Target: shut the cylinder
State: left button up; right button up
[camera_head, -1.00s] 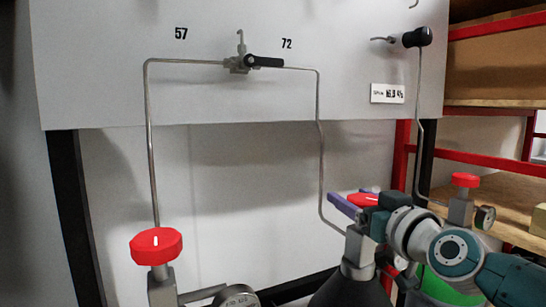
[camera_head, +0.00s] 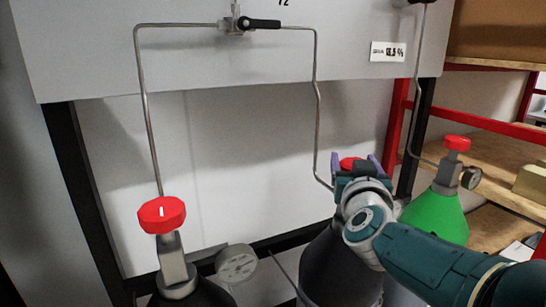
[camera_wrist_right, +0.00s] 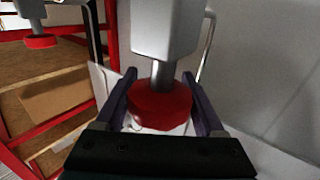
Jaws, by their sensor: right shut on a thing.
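A dark cylinder (camera_head: 335,268) stands at the lower middle of the head view, partly hidden by my right arm. Its red valve knob (camera_head: 349,163) shows just behind my right gripper (camera_head: 357,165). In the right wrist view the red knob (camera_wrist_right: 160,106) sits between the two purple fingers of my right gripper (camera_wrist_right: 161,105), under a grey valve body (camera_wrist_right: 168,28). The right gripper is shut on the knob. A second dark cylinder (camera_head: 190,293) with a red knob (camera_head: 161,214) and a gauge (camera_head: 236,263) is at the lower left. My left gripper is not in view.
A green cylinder (camera_head: 440,215) with a red knob (camera_head: 457,143) and gauge stands at the right, by a red-framed wooden shelf (camera_head: 490,175). Thin metal pipes (camera_head: 317,100) run up to a black-handled valve (camera_head: 260,24) on the white panel (camera_head: 90,60).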

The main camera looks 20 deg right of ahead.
jog(key=o, duration=1.4)
jog(key=shift+c, duration=0.2)
jog(key=shift+s+a+r+p, duration=0.1)
jog(key=shift+s+a+p, duration=0.1)
jog(key=shift+p, duration=0.1)
jog(key=p+v, duration=0.4)
jog(key=v, duration=0.5)
jog(key=shift+s, duration=0.2)
